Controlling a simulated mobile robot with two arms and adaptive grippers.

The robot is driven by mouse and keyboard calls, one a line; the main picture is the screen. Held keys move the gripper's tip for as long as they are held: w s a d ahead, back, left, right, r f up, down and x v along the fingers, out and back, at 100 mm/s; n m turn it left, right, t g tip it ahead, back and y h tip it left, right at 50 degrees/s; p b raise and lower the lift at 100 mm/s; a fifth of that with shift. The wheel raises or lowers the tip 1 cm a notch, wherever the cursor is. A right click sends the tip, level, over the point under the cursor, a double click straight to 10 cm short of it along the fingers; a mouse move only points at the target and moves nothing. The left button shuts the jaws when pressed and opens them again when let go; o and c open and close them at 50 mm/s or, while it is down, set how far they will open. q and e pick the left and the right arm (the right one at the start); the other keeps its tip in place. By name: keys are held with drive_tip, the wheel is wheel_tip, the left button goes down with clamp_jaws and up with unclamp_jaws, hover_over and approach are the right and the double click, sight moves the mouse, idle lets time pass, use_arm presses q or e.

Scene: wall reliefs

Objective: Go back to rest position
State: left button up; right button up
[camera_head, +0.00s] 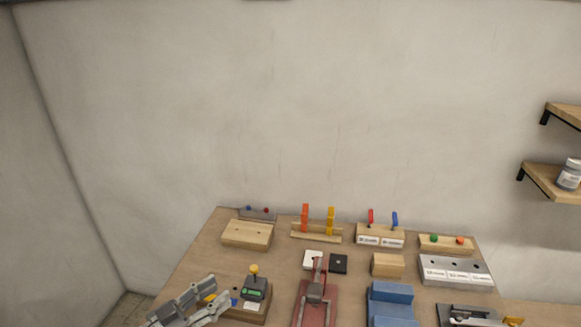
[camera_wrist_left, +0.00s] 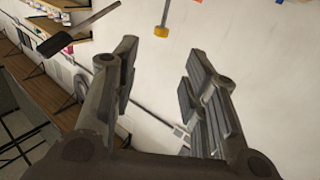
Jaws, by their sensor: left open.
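My left gripper (camera_head: 205,302) is at the lower left of the head view, over the table's left front part, beside a small device with a yellow-knobbed joystick (camera_head: 254,283). In the left wrist view its two fingers (camera_wrist_left: 160,85) stand wide apart with nothing between them. A yellow-ended thing (camera_wrist_left: 162,30) shows beyond the fingertips in that view. My right gripper is in neither view.
The wooden table (camera_head: 200,257) holds several blocks with levers and buttons, a red-based device (camera_head: 315,300), blue steps (camera_head: 390,302) and a grey labelled block (camera_head: 455,271). Wall shelves (camera_head: 552,182) are at the right, one with a bottle (camera_head: 569,175). The wall above the table is bare.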

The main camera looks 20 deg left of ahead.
use_arm(q)
drive_tip(key=shift+w, duration=0.1)
drive_tip(key=s+d+f+n+g+y, duration=0.1)
drive_tip(key=d+f+g+y, duration=0.1)
drive_tip(key=y, duration=0.1)
drive_tip(key=s+d+f+n+g+y, duration=0.1)
drive_tip(key=f+n+g+y, duration=0.1)
drive_tip(key=f, duration=0.1)
drive_tip(key=s+d+f+n+g+y, duration=0.1)
drive_tip(key=d+f+n+g+y, duration=0.1)
drive_tip(key=g+y, duration=0.1)
drive_tip(key=shift+s+d+f+y, duration=0.3)
drive_tip(key=shift+s+f, duration=0.1)
drive_tip(key=s+d+f+m+g+h, duration=0.25)
drive_tip(key=s+d+g, duration=0.45)
drive_tip(key=s+d, duration=0.35)
wheel_tip(320, 180, down, 29)
drive_tip(key=s+b, duration=0.3)
drive_tip(key=s+a+f+g+b, duration=0.2)
drive_tip(key=s+a+f, duration=0.1)
drive_tip(key=s+f, duration=1.3)
drive_tip(key=shift+f+m, duration=0.3)
drive_tip(key=shift+m, duration=0.15)
